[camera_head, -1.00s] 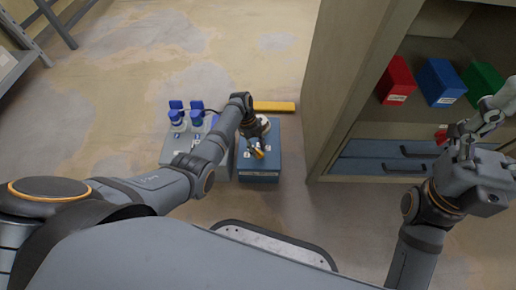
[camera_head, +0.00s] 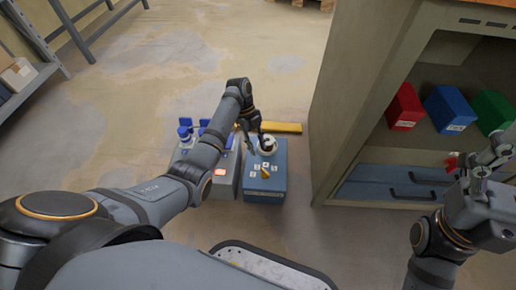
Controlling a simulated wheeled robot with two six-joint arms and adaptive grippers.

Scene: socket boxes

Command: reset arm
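My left arm comes in from the left. Its gripper (camera_head: 254,134) hangs over the far part of a blue box (camera_head: 265,184), close to a round white-rimmed part (camera_head: 267,144) on its top. The fingers look spread, and I see nothing between them. A small yellow piece (camera_head: 268,169) sits on the box's near top, with white labels around it. A grey box (camera_head: 222,180) stands beside it, with blue plugs (camera_head: 186,133) on top and a lit orange-red patch (camera_head: 220,172). My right gripper (camera_head: 500,152) is at the right edge, fingers apart and empty.
A cabinet (camera_head: 350,100) stands on the right. Red (camera_head: 404,108), blue (camera_head: 449,110) and green (camera_head: 492,108) boxes sit on its shelf, above blue drawers (camera_head: 395,184). A yellow bar (camera_head: 282,127) lies behind the blue box. Open floor lies beyond.

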